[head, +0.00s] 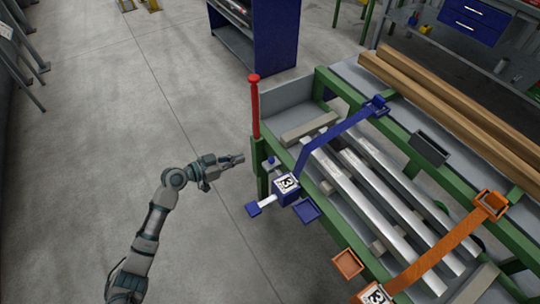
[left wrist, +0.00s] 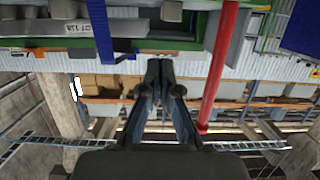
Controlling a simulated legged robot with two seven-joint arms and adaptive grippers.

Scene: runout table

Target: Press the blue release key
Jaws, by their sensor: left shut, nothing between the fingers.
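A blue box (head: 286,190) with a white marked label sits at the near left corner of the green-framed table. A blue square pad (head: 254,209) on a short white bar sticks out from its left side. A blue square tray-like piece (head: 306,210) is at its lower right. I cannot tell which blue part is the release key. A blue strap (head: 337,134) runs from the box across the metal bars; a blue strap also shows in the left wrist view (left wrist: 101,30). My left gripper (head: 240,158) is shut and empty, up and left of the box, apart from it. Its fingers (left wrist: 158,68) point ahead in the wrist view.
A red post (head: 254,105) stands at the table corner, close to my left gripper; it also shows in the wrist view (left wrist: 218,70). An orange strap (head: 445,250) and orange square piece (head: 347,263) are further right. Wooden beams (head: 450,100) lie behind. Floor left is clear.

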